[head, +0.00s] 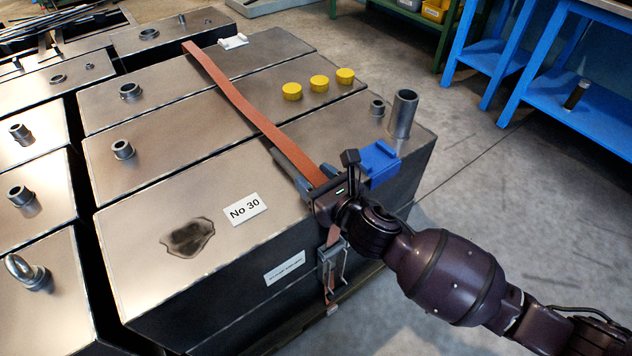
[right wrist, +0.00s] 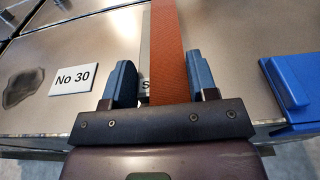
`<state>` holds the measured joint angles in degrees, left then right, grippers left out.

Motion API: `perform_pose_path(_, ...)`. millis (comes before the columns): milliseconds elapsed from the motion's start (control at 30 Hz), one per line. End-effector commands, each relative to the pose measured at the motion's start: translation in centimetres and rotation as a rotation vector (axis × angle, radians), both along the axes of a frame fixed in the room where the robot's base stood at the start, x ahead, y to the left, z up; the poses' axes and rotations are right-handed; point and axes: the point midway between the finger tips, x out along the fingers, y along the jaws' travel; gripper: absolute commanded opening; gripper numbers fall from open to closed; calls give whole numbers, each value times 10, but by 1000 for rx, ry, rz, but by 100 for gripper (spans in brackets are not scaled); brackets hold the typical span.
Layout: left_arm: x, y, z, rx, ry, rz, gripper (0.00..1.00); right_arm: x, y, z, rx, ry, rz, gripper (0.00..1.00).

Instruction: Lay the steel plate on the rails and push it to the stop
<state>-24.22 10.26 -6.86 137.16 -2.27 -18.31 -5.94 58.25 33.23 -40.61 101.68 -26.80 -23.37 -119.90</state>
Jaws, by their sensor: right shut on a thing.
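I cannot make out a steel plate, rails or a stop in either view. Metal boxes with bare steel tops fill the left and middle of the head view; the nearest box (head: 200,195) bears a "No 30" label (head: 244,208). An orange strap (head: 240,100) runs across the boxes to my right gripper (head: 305,172) at the near right edge. In the right wrist view the strap (right wrist: 167,40) passes between the fingers of my gripper (right wrist: 158,82). My left gripper is not in view.
A blue block (head: 380,162) sits at the box edge beside my gripper. Yellow caps (head: 319,83) and a pipe stub (head: 402,113) stand on the tops. A buckle (head: 332,265) hangs on the front. Blue benches (head: 575,117) stand behind; the floor (head: 500,210) at right is clear.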

Motion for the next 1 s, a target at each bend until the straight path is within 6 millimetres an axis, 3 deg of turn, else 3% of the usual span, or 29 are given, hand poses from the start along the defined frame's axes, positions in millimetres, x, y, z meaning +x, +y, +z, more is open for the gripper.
perform_pose_path(67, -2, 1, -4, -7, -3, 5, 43, 0, 1, -9, 5, 1, 1, 0)
perform_pose_path(500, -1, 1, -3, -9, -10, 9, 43, 1, 0, -8, 3, -6, 1, 0)
perform_pose_path(533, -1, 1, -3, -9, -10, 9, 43, 1, -1, -10, 0, -2, -1, 56)
perform_pose_path(600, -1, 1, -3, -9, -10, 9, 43, 1, 0, -10, 0, -2, -1, 67)
perform_pose_path(700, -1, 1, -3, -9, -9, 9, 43, 1, 0, -10, 0, -2, -1, 78)
perform_pose_path(1000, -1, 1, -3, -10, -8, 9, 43, 0, 0, -8, 0, -2, 0, 78)
